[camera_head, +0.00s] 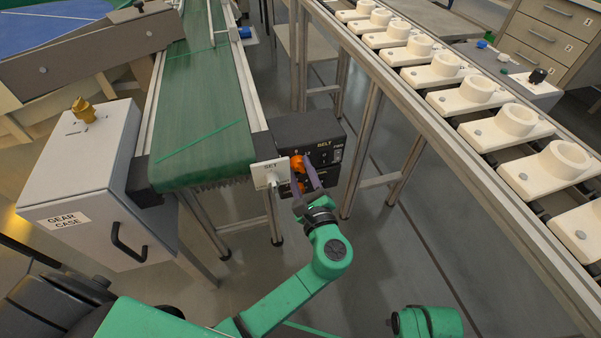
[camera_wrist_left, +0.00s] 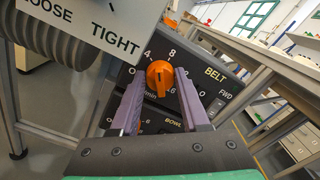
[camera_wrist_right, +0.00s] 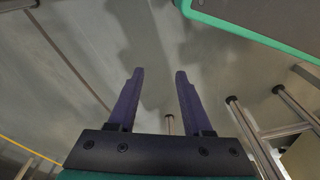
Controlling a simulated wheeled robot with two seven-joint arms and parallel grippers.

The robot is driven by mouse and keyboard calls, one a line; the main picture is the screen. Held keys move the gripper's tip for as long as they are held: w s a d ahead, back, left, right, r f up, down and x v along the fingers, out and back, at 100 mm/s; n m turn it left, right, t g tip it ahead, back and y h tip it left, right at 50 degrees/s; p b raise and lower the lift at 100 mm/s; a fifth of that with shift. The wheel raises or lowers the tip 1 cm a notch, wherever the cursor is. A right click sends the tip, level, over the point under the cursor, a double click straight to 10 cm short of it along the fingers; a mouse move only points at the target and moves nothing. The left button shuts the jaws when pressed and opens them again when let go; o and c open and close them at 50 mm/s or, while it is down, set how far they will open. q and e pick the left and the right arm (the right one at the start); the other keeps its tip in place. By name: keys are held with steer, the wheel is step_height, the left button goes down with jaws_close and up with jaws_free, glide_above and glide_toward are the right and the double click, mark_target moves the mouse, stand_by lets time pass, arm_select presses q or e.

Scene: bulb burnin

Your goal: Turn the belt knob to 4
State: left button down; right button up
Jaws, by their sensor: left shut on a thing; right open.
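The orange belt knob (camera_wrist_left: 160,78) is on the dark panel (camera_wrist_left: 205,78) marked BELT, with 4 and 8 printed above it. It also shows in the head view (camera_head: 297,163). My left gripper (camera_wrist_left: 159,76) has its purple fingertips on either side of the knob and is shut on it. In the head view, my left gripper (camera_head: 304,172) reaches the panel from the front. My right gripper (camera_wrist_right: 160,72) is open and empty above the floor.
A lower row marked BOWL (camera_wrist_left: 172,125) sits under the belt row, with another orange knob (camera_head: 297,187). The green conveyor (camera_head: 205,125) and grey gear case (camera_head: 80,185) are farther left. A rail with white holders (camera_head: 470,95) runs at right.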

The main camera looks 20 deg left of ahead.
arm_select(q)
steer(key=shift+n+b, duration=1.2)
steer(key=shift+n, duration=1.3)
arm_select(e)
step_height(320, 180, up, 7)
steer(key=shift+w+a, duration=0.25)
steer(key=shift+a, duration=0.2)
steer(key=shift+f, duration=0.1)
arm_select(q)
steer(key=shift+c, duration=2)
jaws_free()
steer(key=p+v, duration=0.1)
steer(key=v, duration=1.3)
steer(key=shift+s, duration=0.3)
arm_select(e)
step_height(320, 180, down, 2)
steer(key=shift+w+d+f, duration=0.1)
steer(key=shift+f, duration=0.15)
